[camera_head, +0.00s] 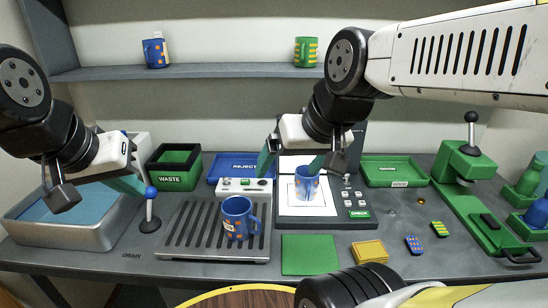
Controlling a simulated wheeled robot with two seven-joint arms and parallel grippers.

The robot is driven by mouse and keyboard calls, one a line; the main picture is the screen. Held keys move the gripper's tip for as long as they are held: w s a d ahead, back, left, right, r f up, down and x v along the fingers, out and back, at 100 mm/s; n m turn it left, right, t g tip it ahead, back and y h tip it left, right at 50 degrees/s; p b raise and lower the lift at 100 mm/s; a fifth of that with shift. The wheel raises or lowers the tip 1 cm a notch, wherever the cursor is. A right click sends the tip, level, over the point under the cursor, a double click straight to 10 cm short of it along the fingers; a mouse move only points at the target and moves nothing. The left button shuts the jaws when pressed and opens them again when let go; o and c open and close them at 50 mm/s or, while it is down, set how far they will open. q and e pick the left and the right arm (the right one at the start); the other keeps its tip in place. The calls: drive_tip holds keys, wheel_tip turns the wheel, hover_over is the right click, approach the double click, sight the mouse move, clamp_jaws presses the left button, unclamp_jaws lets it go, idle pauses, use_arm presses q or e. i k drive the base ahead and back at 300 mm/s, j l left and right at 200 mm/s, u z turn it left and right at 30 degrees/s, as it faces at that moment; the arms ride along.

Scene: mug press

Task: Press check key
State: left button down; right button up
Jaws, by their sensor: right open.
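The green key marked CHECK (358,214) is at the lower right of a dark press station (300,222), below several small white and green keys. A blue mug with orange squares (306,187) stands upright on the station's white pad. My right gripper (292,163) is open above the pad, its fingers spread; one finger overlaps the mug's rim in the picture, and I cannot tell if they touch. It is up and left of the CHECK key, apart from it. My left gripper (126,165) is over the sink at the left; its jaw gap is unclear.
Another blue mug (238,218) stands on the drain rack (190,240). A green WASTE bin (174,167), blue REJECT tray (240,164) and green tray (395,170) line the back. A green lever press (470,180) is right. Green and yellow pads lie in front.

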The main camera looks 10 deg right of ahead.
sight(352, 215)
drive_tip(key=j+z, duration=0.15)
drive_tip(key=z, duration=1.35)
